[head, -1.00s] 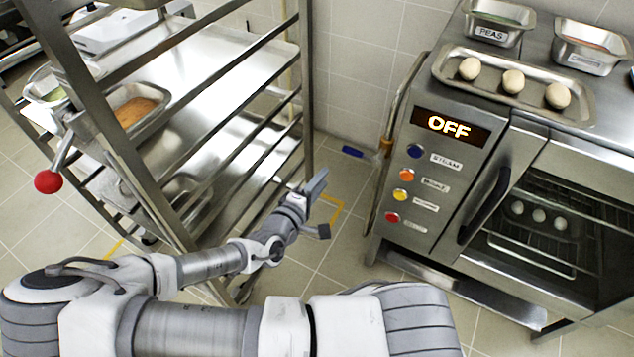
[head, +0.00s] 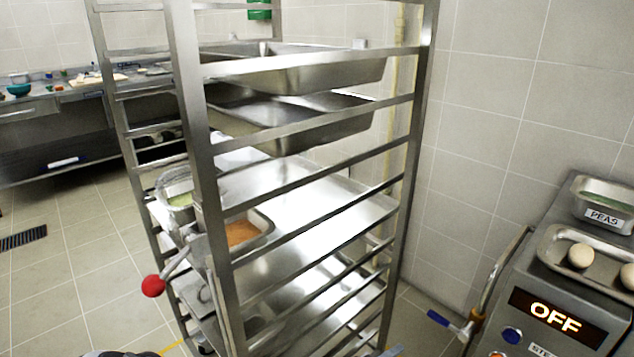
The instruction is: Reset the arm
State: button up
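My gripper is almost wholly below the bottom edge of the head view. Only a small grey-blue tip (head: 390,351), which looks like part of it, shows at the foot of the rack's right post. Whether its fingers are open or shut does not show. A sliver of my arm (head: 112,354) shows at the bottom left; the rest of the arm is out of view.
A tall steel rack (head: 188,110) with trays (head: 330,72) and food pans (head: 240,232) fills the middle. A red-knobbed lever (head: 153,286) juts out on its left. An oven with an OFF display (head: 557,317) stands at right. Floor at left (head: 70,260) is clear.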

jog(key=s+a+f+m+g+y, duration=0.2)
jog(key=a+f+m+g+y, duration=0.1)
jog(key=a+y, duration=0.1)
jog(key=a+r+m+g+y, duration=0.2)
jog(key=a+r+g+y, duration=0.1)
jog(key=a+r+y, duration=0.55)
notch_tip(320, 180, up, 11)
jog(key=s+a+y, duration=0.2)
jog(key=s+d+r+m+t+h, duration=0.2)
jog(key=s+d+r+t+h, duration=0.15)
jog(key=s+d+r, duration=0.9)
notch_tip(320, 180, up, 22)
jog(key=w+a+p, duration=0.1)
jog(key=a+p, duration=0.1)
jog(key=p, duration=1.9)
jog(key=shift+w+r+g, duration=0.2)
jog(key=shift+g, duration=0.25)
jog(key=shift+d+m, duration=0.15)
jog(key=shift+m, duration=0.15)
